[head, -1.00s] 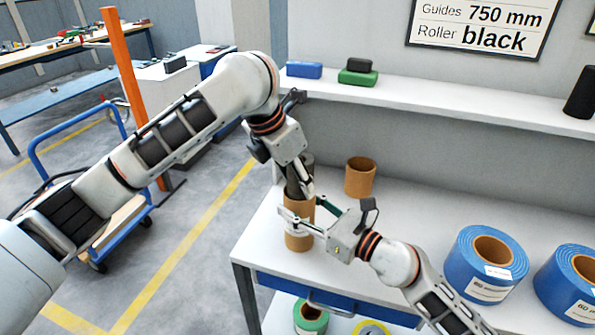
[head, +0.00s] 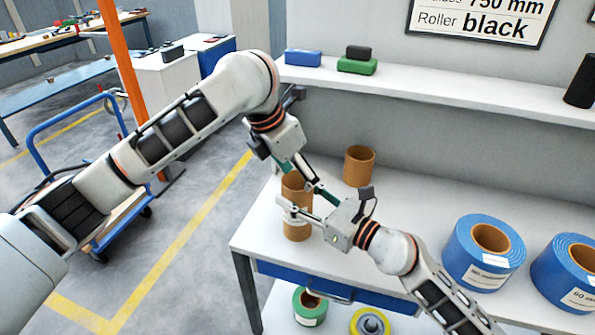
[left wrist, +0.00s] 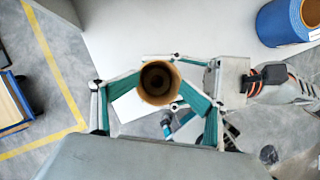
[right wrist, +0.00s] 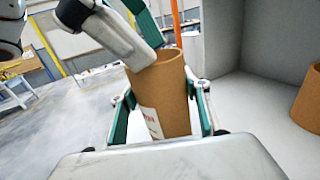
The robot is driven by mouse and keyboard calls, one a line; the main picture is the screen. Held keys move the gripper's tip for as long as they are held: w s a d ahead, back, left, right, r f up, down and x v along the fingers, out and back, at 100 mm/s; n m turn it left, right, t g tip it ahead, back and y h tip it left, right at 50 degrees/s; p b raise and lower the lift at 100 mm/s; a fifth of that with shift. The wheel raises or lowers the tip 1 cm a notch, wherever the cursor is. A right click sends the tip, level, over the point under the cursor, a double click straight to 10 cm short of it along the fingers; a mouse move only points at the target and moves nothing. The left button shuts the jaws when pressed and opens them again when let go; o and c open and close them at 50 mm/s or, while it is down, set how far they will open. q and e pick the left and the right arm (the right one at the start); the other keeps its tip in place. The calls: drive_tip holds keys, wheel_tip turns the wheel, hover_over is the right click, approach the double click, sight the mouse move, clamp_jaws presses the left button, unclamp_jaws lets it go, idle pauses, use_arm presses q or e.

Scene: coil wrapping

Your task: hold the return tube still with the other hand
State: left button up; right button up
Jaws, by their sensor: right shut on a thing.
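The return tube (head: 295,188) is a brown cardboard cylinder standing upright near the table's left end. My right gripper (head: 297,214) is shut on it from the side, below its rim. In the right wrist view the tube (right wrist: 165,92) stands between the finger pads, with a white label partly showing. My left gripper (head: 303,180) is above the tube, fingers pointing down. In the left wrist view the tube's open top (left wrist: 158,82) lies between its spread green-padded fingers, with dark inside. The left gripper looks open; I cannot tell whether a finger touches the rim.
A second brown tube (head: 360,166) stands just behind on the white table (head: 390,225). Two blue rolls (head: 482,252) (head: 570,275) stand at the right. A green roll (head: 310,306) and a yellow roll (head: 370,323) are below. A shelf (head: 440,93) runs along the wall.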

use_arm(q)
drive_tip(key=shift+a+f, duration=0.2)
drive_tip(key=shift+f, duration=0.05)
use_arm(e)
drive_tip(key=shift+w+d+r, duration=0.1)
drive_tip(key=shift+w+d, duration=0.05)
use_arm(q)
drive_tip(key=shift+s+r, duration=0.1)
drive_tip(key=shift+r, duration=0.15)
drive_tip(key=v, duration=1.2)
drive_tip(key=shift+d, duration=0.25)
use_arm(e)
drive_tip(key=o, duration=1.2)
